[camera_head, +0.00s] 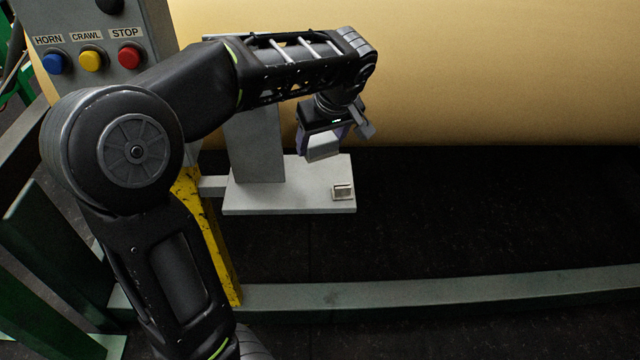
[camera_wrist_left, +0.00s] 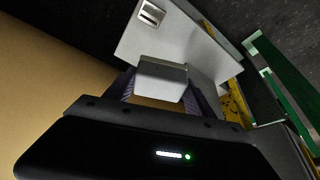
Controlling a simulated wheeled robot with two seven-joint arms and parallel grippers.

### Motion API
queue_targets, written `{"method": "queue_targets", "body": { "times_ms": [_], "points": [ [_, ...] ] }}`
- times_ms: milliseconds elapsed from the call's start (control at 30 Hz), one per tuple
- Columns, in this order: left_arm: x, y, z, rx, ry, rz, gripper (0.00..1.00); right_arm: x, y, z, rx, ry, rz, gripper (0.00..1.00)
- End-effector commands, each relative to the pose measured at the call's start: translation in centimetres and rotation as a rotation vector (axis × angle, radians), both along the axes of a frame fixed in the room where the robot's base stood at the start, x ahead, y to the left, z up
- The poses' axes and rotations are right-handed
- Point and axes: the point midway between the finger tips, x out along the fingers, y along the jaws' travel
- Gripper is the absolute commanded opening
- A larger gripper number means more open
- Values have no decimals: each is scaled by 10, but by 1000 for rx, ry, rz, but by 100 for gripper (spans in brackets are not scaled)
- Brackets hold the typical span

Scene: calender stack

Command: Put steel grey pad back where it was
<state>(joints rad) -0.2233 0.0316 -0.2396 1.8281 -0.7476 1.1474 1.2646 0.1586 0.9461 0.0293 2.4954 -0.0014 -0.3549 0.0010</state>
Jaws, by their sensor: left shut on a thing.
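The steel grey pad (camera_head: 323,148) is a small pale grey block held in my left gripper (camera_head: 320,138), above the right part of a light grey shelf plate (camera_head: 280,202). In the left wrist view the pad (camera_wrist_left: 161,76) sits between the two purple-lined fingers of the gripper (camera_wrist_left: 162,92), which are shut on it. The pad looks apart from the plate, but the exact gap is hard to tell. My right gripper is not in view.
A small metal-framed piece (camera_head: 342,192) lies near the plate's right end. A grey post (camera_head: 253,145) rises behind the plate. A large tan roll (camera_head: 480,70) fills the back. A button panel (camera_head: 95,45) stands at the upper left; a green-grey rail (camera_head: 450,290) runs across the front.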

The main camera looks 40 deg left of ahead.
Motion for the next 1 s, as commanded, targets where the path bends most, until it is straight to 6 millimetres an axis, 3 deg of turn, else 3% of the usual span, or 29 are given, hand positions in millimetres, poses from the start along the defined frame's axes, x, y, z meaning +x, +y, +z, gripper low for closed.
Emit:
{"method": "queue_targets", "body": {
  "times_ms": [300,733,1000],
  "points": [
    [-1,0,-51,0,4,-2,26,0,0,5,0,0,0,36],
    [0,0,-63,0,2,-1,26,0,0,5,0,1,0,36],
    [0,0,-95,0,3,-3,26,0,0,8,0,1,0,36]
  ]
}}
